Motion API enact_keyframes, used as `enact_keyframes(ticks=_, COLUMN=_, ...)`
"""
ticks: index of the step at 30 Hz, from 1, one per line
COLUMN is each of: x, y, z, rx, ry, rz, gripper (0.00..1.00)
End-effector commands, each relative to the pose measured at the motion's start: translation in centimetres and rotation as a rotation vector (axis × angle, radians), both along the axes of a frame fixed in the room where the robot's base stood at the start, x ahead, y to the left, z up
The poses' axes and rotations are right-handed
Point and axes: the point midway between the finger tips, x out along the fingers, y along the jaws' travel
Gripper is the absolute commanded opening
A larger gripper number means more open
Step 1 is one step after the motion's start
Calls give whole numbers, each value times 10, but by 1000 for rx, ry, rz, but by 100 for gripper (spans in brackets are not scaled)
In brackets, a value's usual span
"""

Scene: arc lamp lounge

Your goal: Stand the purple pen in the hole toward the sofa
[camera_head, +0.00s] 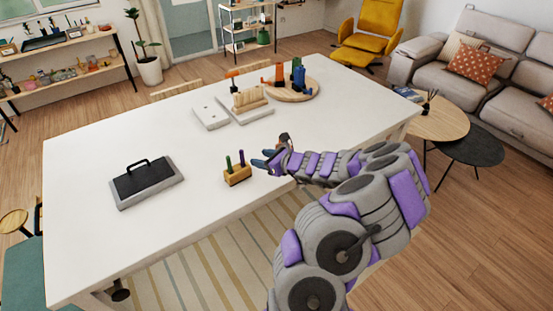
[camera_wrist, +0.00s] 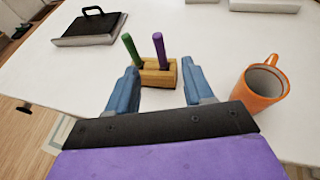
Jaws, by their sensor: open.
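The purple pen (camera_head: 242,158) stands roughly upright in a small wooden block (camera_head: 236,177) on the white table. A green pen (camera_head: 228,161) stands in the same block, left of the purple one. In the wrist view, the purple pen (camera_wrist: 160,50) is right of the green pen (camera_wrist: 131,48), and both tilt a little left in the picture. The wooden block (camera_wrist: 152,78) shows between my finger outlines. My gripper (camera_head: 265,159) is open and empty, right of the block; its blue fingers also show in the wrist view (camera_wrist: 157,90). An empty hole cannot be made out clearly.
An orange mug (camera_wrist: 263,83) stands close right of my fingers in the wrist view. A dark handled case (camera_head: 147,183) lies left on the table (camera_head: 85,150). White boards and a round wooden tray (camera_head: 312,91) sit at the back. The sofa (camera_head: 482,65) is far right.

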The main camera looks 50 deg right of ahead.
Motion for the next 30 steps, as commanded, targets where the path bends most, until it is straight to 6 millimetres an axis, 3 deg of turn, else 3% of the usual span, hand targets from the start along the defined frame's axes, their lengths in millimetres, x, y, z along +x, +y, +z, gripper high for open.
enact_keyframes(ticks=6, x=-32, y=-3, z=12, rx=2, ry=0, rz=-2, gripper=52)
enact_keyframes(ticks=12, x=-50, y=-4, z=19, rx=0, ry=2, rz=-1, gripper=52)
enact_keyframes(ticks=30, x=-58, y=-4, z=21, rx=2, ry=1, rz=2, gripper=52)
